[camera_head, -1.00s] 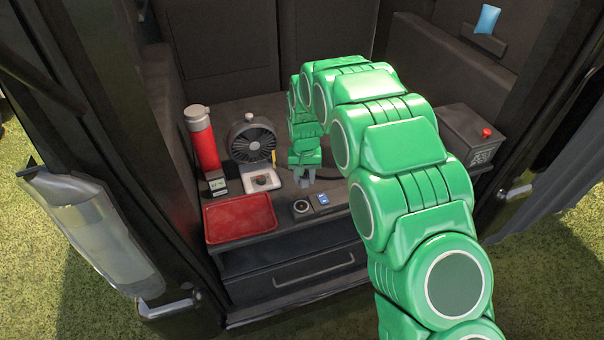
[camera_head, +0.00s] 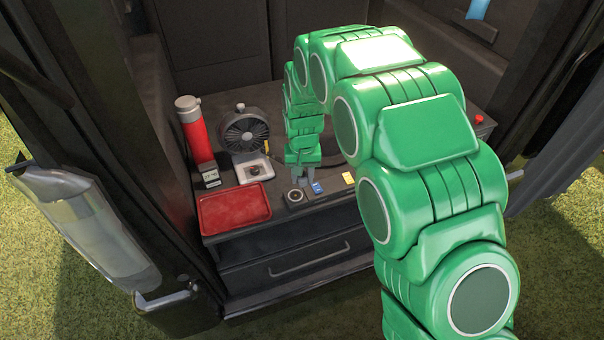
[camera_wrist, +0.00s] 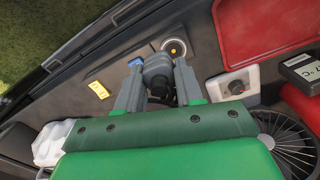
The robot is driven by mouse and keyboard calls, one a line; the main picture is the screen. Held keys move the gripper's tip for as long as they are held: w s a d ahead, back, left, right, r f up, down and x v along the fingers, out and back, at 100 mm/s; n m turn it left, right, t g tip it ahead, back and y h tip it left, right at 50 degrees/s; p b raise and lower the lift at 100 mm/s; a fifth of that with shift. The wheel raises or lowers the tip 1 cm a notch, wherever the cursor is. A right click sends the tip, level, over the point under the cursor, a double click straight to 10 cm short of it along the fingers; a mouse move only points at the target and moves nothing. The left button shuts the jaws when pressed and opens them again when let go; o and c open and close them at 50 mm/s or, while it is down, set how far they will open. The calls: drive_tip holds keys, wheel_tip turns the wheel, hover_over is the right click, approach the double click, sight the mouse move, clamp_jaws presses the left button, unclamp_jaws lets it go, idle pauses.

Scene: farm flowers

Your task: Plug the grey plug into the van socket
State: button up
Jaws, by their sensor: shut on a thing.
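The grey plug (camera_wrist: 157,70) sits between the two grey fingers of my gripper (camera_wrist: 158,82) in the wrist view, which is shut on it. In the head view my gripper (camera_head: 303,176) points down just above the front of the dark shelf, and the plug is hard to make out there. The van socket (camera_wrist: 174,47) is a round opening with a pale metal rim, just beyond and to the right of the plug in the wrist view. It also shows in the head view (camera_head: 294,196), just below and left of the fingers. The plug appears apart from it.
A blue switch (camera_head: 317,187) and a yellow label (camera_head: 348,177) lie right of the socket. A red tray (camera_head: 235,208), a white-plated knob (camera_head: 254,169), a fan (camera_head: 245,131) and a red flask (camera_head: 198,138) stand left. A dark drawer (camera_head: 310,262) is below.

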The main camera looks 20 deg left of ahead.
sight(295, 195)
drive_tip(key=a, duration=0.1)
drive_tip(key=w+a+f, duration=0.1)
drive_tip(key=a+f, duration=0.1)
drive_tip(key=shift+w+a+f, duration=0.1)
drive_tip(key=shift+w+f, duration=0.1)
drive_tip(key=shift+w, duration=0.1)
idle(0.3)
drive_tip(key=shift+f, duration=0.15)
drive_tip(key=shift+f, duration=2.75)
drive_tip(key=shift+f, duration=0.55)
idle(0.7)
drive_tip(key=o, duration=1.1)
drive_tip(key=shift+c, duration=0.2)
wheel_tip(295, 195, up, 8)
